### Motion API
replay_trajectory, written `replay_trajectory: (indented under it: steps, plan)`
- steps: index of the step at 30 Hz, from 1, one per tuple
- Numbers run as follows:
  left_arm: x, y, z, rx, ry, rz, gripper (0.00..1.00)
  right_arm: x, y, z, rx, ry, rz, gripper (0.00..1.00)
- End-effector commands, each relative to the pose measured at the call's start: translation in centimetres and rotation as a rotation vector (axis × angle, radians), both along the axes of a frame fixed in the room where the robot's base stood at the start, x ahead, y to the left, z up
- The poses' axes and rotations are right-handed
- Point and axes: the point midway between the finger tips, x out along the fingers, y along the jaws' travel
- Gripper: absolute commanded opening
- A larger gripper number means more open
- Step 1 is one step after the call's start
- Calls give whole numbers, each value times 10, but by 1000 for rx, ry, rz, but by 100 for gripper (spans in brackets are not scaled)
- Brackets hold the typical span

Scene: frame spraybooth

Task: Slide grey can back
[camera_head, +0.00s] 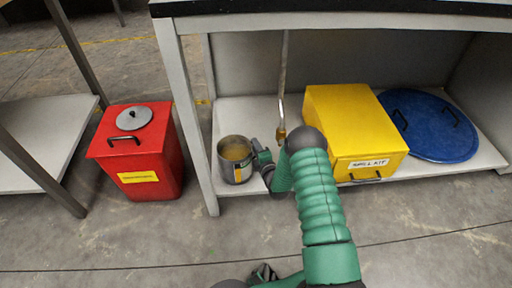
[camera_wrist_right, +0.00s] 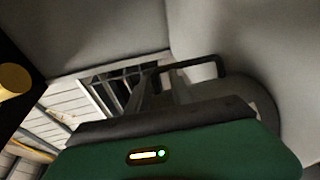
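The grey can (camera_head: 235,160) stands upright near the front edge of the low shelf, beside the table's left front leg. Its top is open, with yellowish content inside, and its side has a yellow and white label. My right gripper (camera_head: 258,152) is at the can's right side, very close to it. I cannot tell whether it touches the can or whether its fingers are apart. The right wrist view shows my green gripper body (camera_wrist_right: 190,145) and a dark bent bar beyond it that I cannot identify. My left gripper (camera_head: 264,273) is at the bottom edge, partly cut off.
A yellow kit box (camera_head: 350,115) and a blue round lid (camera_head: 455,145) are on the shelf (camera_head: 228,112) to the right. A thin hanging pipe (camera_head: 283,75) comes down behind my right arm. A red bin (camera_head: 165,160) stands left of the table leg (camera_head: 185,110).

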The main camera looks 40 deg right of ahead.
Motion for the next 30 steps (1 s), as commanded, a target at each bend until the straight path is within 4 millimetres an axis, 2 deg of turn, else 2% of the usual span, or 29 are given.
replay_trajectory:
  steps: [1, 6, 26, 30]
  plan:
    - [0, 0, -2, 0, 0, 0, 0, -4, 7, -15, 15, 33, 9, 29]
    - [0, 0, -2, 0, 0, 0, 0, -4, 7, -13, 13, 31, 8, 51]
    - [0, 0, 0, 0, 0, 0, 0, -4, 2, -7, 7, 21, 0, 52]
    - [0, 0, 11, 0, 0, 0, 0, -13, 6, -2, 8, 22, 1, 52]
